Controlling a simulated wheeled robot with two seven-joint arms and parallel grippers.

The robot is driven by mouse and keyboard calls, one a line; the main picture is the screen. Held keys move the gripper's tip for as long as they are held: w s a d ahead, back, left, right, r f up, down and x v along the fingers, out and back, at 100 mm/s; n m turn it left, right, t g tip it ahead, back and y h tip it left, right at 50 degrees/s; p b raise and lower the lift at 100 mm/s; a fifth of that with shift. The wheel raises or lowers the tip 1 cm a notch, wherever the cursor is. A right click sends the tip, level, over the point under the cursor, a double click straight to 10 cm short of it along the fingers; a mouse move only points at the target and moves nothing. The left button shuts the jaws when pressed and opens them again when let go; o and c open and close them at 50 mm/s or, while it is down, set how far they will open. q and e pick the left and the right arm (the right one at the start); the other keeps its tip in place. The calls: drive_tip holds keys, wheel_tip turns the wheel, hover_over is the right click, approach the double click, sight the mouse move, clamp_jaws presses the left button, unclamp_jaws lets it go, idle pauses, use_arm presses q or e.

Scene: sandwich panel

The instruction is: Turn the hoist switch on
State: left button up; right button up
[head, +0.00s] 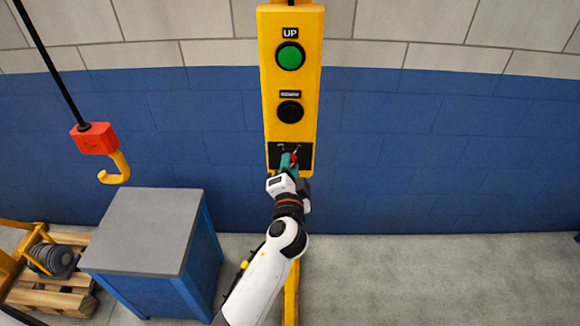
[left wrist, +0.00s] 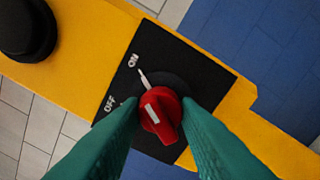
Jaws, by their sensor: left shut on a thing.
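The hoist switch is a red rotary knob (left wrist: 163,118) on a black plate (left wrist: 206,78) marked ON and OFF. A white tick on the plate points toward ON; the OFF tick is partly covered by a finger. My left gripper (head: 290,162) is at the bottom of the yellow panel (head: 268,80). In the left wrist view its green fingers lie on both sides of the knob, shut on it. A white line shows on the knob, but its exact setting is hard to tell. My right gripper is not in view.
Above the switch are a black button (head: 290,111) and a green UP button (head: 290,56). A red hoist block (head: 94,138) with a yellow hook hangs at left, above a grey-topped blue cabinet (head: 145,230). Floor at right is clear.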

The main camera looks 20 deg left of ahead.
use_arm(q)
drive_tip(key=shift+r, duration=0.15)
idle(0.3)
drive_tip(key=o, duration=0.7)
drive_tip(key=shift+o, duration=1.4)
drive_tip(key=shift+w, duration=0.15)
drive_tip(key=b+v, duration=0.3)
drive_tip(key=v, duration=0.9)
drive_tip(key=shift+b, duration=0.35)
